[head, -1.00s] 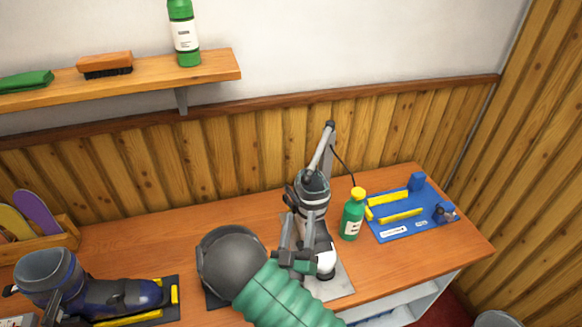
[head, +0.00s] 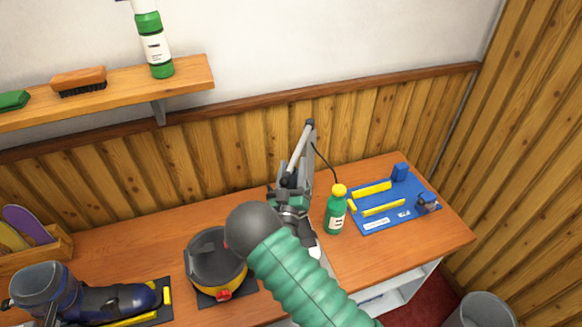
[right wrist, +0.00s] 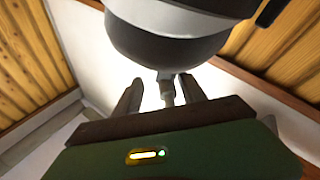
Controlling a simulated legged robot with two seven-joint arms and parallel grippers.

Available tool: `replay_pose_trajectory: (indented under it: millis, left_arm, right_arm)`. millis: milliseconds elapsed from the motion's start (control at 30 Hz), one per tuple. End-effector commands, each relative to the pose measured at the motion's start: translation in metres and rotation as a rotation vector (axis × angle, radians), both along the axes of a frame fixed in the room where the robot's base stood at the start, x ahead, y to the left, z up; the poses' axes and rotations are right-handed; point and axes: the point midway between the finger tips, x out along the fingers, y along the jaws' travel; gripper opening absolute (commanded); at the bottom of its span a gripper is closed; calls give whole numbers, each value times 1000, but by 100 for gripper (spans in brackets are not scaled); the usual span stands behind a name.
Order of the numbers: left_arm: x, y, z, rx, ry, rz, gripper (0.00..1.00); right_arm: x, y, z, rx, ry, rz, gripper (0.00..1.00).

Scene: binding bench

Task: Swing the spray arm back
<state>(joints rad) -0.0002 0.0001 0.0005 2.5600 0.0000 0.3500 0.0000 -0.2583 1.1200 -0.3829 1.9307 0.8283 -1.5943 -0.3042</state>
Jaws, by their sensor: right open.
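The spray arm, as far as I can tell, is the slim grey bar (head: 301,150) that slopes up to a joint at the back of the bench in the head view. My right gripper (head: 290,190) is at its lower front end, and my forearm hides much of the stand below. In the right wrist view my right gripper (right wrist: 162,92) is open, its fingers either side of a small grey stub (right wrist: 167,90) under a dark rounded body (right wrist: 165,35). I cannot tell whether they touch it. My left gripper is not in view.
A green bottle with a yellow cap (head: 336,212) stands close right of the stand. A blue tray (head: 411,213) lies farther right. A round black and yellow device (head: 218,275) and a dark boot (head: 115,299) are at left. A shelf (head: 195,73) hangs above.

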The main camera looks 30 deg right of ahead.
Motion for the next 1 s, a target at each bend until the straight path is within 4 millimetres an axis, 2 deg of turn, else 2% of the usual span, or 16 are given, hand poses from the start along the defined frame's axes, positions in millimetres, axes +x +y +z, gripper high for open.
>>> replay_pose_trajectory:
  millis: [67, 400, 1000]
  left_arm:
    - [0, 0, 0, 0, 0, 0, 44]
    - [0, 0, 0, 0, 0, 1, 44]
    - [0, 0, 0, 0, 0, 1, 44]
  right_arm:
    - [0, 5, 1, -2, -1, 2, 46]
    - [-1, 10, 4, -8, -5, 5, 1]
    - [-1, 4, 4, -5, -7, 0, 0]
